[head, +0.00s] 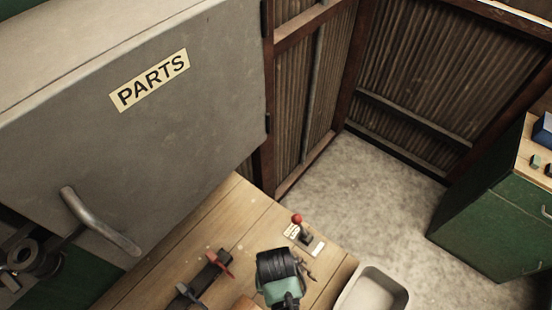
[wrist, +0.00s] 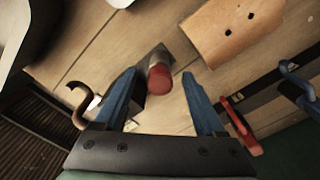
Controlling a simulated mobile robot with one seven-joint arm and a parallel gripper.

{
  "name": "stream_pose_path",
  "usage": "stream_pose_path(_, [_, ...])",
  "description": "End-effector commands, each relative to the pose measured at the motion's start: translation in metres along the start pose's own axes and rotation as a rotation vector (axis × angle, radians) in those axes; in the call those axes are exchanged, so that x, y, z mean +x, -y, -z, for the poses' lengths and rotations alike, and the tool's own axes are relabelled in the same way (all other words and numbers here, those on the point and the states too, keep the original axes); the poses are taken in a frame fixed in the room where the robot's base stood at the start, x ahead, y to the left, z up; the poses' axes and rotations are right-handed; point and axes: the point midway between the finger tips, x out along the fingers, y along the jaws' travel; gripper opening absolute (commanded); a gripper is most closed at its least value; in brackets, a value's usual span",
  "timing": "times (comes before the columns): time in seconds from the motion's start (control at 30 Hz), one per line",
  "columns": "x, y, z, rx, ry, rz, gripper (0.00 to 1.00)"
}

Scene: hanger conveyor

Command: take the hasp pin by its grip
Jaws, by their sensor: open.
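An upright post with a red top (head: 297,219), which I take for the hasp pin and its grip, stands on a small dark plate on the wooden bench. In the wrist view its red end (wrist: 159,82) points toward the camera, between the two blue fingers. My gripper (wrist: 159,73) is open, with one finger on each side of the red end and a gap on both sides. I cannot tell how far above the grip the fingertips are. In the head view my gripper's dark and green body stands just in front of the post, and its fingertips are hidden.
A brown hook (wrist: 80,105) lies left of the fingers. A dark bar with a red-handled piece (head: 218,262) lies left of my gripper. A tan block with holes (wrist: 232,28) is nearby. A pale bin (head: 372,291) stands right. The grey PARTS cabinet (head: 190,130) overhangs the bench.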

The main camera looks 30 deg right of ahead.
Motion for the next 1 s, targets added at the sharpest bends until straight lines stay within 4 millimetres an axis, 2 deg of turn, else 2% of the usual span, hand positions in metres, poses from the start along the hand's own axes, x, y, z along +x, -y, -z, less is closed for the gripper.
stream_pose_path(0.2, [0.001, 0.0, 0.0002, 0.0, 0.0, 0.0, 0.72])
stream_pose_path(0.23, [0.0009, 0.0, 0.0002, 0.0, 0.0, 0.0, 0.68])
stream_pose_path(0.6, [0.0006, 0.0, 0.0002, 0.0, 0.0, 0.0, 0.02])
stream_pose_path(1.0, [-0.0022, 0.0001, 0.0008, 0.0, -0.002, 0.0, 0.0])
